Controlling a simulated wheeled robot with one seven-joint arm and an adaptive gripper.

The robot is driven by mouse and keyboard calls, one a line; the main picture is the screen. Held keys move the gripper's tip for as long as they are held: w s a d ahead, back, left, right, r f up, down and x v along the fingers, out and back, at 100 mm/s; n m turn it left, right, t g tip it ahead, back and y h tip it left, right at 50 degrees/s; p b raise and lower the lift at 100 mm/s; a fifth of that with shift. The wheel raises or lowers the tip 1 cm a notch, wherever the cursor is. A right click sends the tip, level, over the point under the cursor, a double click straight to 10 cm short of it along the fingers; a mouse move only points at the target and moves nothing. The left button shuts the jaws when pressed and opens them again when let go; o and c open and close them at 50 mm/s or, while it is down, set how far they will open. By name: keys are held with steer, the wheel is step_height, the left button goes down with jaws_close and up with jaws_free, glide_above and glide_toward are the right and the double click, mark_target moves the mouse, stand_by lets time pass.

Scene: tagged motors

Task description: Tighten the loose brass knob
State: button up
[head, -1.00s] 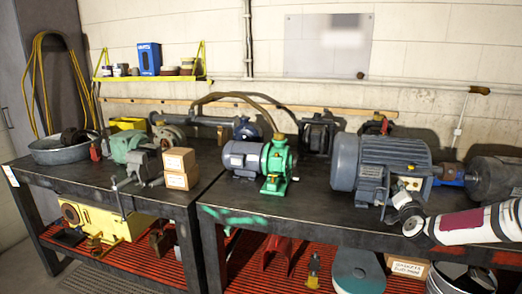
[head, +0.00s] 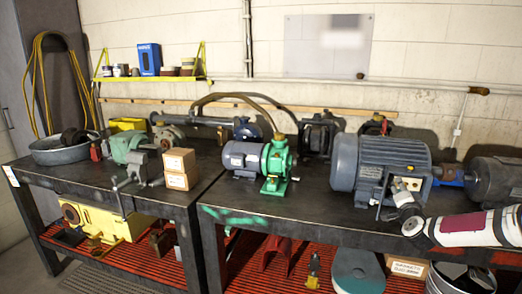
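The large grey motor (head: 372,160) stands on the right bench. A pale open panel (head: 407,184) on its right front side has small dark and brass-coloured details. They are too small for me to single out the loose brass knob. My arm, white with a dark red band, reaches in from the right edge. My gripper (head: 404,197) is at its far end, just in front of the panel and overlapping its lower part. Its fingertips are small and partly lost against the motor, so I cannot tell whether they touch anything or hold a knob.
A green pump with a small grey-blue motor (head: 241,158) stands left of the large motor. A dark motor (head: 492,182) sits to the right, behind my arm. Bare bench top (head: 320,205) lies between the pump and large motor. Cardboard boxes (head: 180,168) stand farther left.

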steer(key=shift+n+b, duration=0.65)
steer(key=shift+n, duration=4.85)
jaws_close()
